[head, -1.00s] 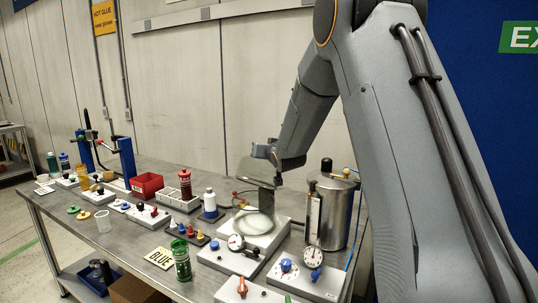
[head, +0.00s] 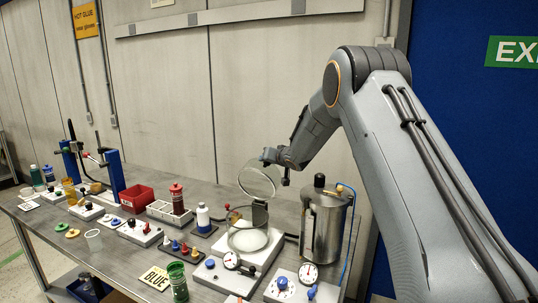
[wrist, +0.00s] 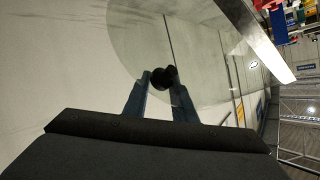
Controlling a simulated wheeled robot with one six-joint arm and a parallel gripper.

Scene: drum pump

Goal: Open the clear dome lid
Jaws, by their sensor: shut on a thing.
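The clear dome lid (head: 258,181) stands raised and steeply tilted above its clear round chamber (head: 240,240), which sits on a white base (head: 262,262). A hinge block (head: 260,212) is at the chamber's back right. My gripper (head: 268,157) is at the lid's outer face. In the wrist view my gripper (wrist: 162,78) has its two fingers shut on the black knob (wrist: 164,76) of the lid (wrist: 200,40). The chamber's mouth is uncovered, and a pale disc shows inside it.
A steel tank (head: 323,225) stands close to the right of the chamber, with a gauge (head: 308,273) in front. A white bottle (head: 203,218), a red bottle (head: 177,199) and a red bin (head: 137,198) are to the left. A green jar (head: 177,282) is at the front.

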